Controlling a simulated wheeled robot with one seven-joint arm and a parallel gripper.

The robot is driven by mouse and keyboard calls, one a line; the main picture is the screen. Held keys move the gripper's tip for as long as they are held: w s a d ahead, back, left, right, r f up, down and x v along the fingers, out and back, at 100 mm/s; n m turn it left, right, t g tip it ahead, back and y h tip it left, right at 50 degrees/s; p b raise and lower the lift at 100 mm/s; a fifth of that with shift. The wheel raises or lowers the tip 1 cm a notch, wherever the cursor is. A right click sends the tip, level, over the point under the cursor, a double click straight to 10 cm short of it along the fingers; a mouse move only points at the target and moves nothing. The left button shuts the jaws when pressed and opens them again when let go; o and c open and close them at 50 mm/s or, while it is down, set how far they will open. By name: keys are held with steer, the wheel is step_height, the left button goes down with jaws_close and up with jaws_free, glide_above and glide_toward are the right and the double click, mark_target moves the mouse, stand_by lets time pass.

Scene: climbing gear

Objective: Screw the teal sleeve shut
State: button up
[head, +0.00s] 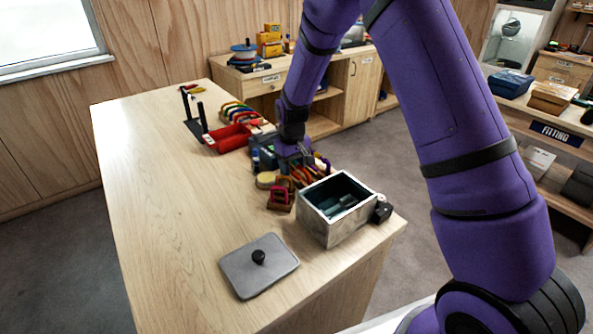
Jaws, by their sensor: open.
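My gripper (296,163) points down at the right part of the wooden workbench, over a cluster of coloured climbing gear (308,174). It is open, but its fingertips are small and partly lost among the gear. Whether anything lies between the fingers cannot be told.
An open grey box (327,226) with a dark teal inside stands at the bench's right corner. A grey lid with a black knob (256,268) lies in front of it. A red tray (233,138) and black posts (193,118) stand farther back. The bench's left side is clear.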

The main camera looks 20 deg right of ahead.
steer(key=shift+a, duration=0.25)
steer(key=shift+r, duration=1.4)
steer(key=shift+w+d, duration=0.15)
steer(key=shift+d, duration=0.55)
steer(key=shift+f, duration=0.1)
steer(key=shift+d+f, duration=0.1)
steer(key=shift+f, duration=1.25)
